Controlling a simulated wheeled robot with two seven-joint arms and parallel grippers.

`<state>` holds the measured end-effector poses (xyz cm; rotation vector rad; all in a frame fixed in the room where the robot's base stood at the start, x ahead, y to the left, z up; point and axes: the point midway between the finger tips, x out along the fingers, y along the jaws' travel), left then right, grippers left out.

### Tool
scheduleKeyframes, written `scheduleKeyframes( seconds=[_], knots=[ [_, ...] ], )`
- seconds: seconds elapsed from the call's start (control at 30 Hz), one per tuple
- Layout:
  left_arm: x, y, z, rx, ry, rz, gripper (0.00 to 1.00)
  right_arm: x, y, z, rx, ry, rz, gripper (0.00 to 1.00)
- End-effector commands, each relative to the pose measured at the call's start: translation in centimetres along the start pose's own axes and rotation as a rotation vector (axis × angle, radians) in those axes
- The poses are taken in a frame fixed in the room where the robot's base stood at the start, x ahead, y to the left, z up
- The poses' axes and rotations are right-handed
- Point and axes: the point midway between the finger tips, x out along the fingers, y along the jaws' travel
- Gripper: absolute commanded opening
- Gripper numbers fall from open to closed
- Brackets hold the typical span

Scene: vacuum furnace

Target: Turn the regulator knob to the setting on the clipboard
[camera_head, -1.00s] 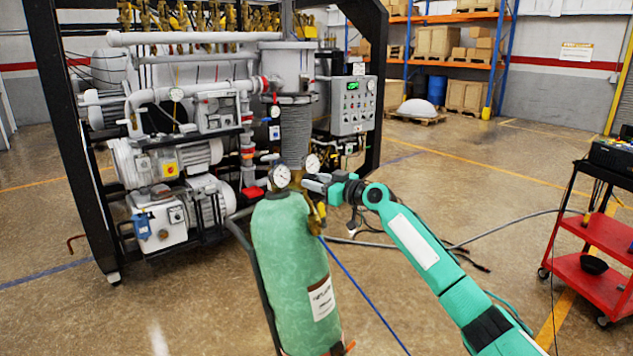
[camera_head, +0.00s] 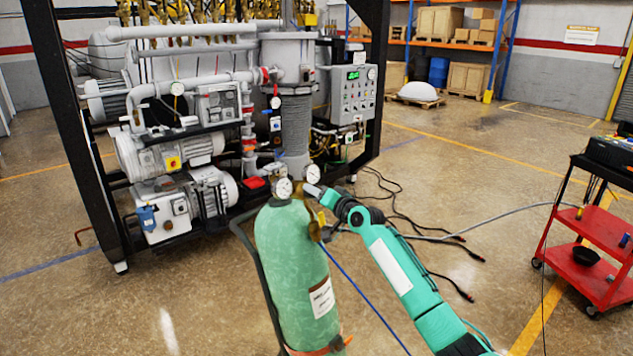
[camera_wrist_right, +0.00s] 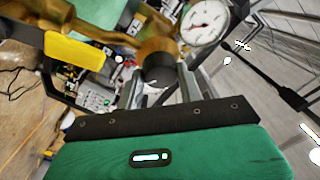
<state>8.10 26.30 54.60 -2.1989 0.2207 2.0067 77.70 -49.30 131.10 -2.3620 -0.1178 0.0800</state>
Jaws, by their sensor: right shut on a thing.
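A green gas cylinder (camera_head: 285,245) stands upright in front of the furnace frame. Its brass regulator (camera_head: 299,192) carries two round white gauges, one (camera_head: 283,188) at the left and one (camera_head: 312,174) at the right. The knob is mostly hidden in the head view. I see no clipboard. My left gripper is out of view.
The black-framed furnace (camera_head: 60,130) with pumps and pipes stands behind the cylinder. A grey control panel (camera_head: 355,95) has a green display. A red cart (camera_head: 590,270) stands at the right. Cables and a blue hose (camera_head: 362,292) lie across the otherwise open floor.

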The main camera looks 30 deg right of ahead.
Motion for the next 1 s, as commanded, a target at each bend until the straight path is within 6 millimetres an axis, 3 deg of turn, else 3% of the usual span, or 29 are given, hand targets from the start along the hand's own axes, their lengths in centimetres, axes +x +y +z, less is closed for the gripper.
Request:
scheduleKeyframes(
  seconds=[0.03,0.2,0.6,1.0],
  knots=[
    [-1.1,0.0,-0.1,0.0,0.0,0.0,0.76,0.0,-0.5,-0.3,0.047,0.004,0.011,0.14],
    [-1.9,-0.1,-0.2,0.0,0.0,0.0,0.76,0.0,-0.3,-0.1,0.202,0.014,0.051,0.14],
    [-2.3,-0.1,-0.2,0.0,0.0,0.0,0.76,0.0,-0.2,0.0,0.527,0.035,0.137,0.14],
    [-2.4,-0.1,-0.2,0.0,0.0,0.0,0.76,0.0,-0.2,0.0,0.69,0.045,0.183,0.14]
  ],
)
